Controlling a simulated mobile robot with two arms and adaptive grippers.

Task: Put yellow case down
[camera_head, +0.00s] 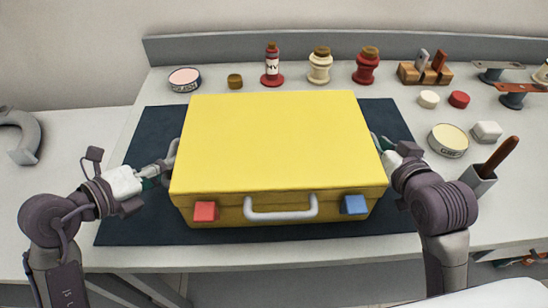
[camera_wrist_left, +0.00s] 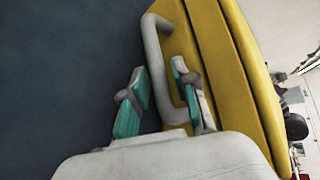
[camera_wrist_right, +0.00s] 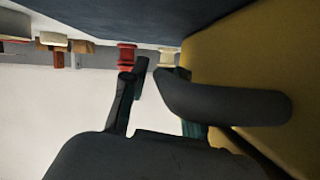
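The yellow case (camera_head: 280,140) is level over the dark mat (camera_head: 125,225); I cannot tell whether a small gap is under it. Its front has a grey handle (camera_head: 281,212), a red latch (camera_head: 204,211) and a blue latch (camera_head: 354,205). My left gripper (camera_wrist_left: 160,95) is open, its fingers apart around the grey left side handle (camera_wrist_left: 155,60). My right gripper (camera_wrist_right: 155,105) is at the right side handle (camera_wrist_right: 225,103), its fingers apart, one partly hidden behind that handle. In the head view the case partly hides both fingertip pairs.
Behind the case stand a round tin (camera_head: 185,79), a red bottle (camera_head: 272,66), a cream jar (camera_head: 320,66) and a red jar (camera_head: 366,66). At the right are another tin (camera_head: 448,140) and a grey holder (camera_head: 478,180). Mat shows free in front.

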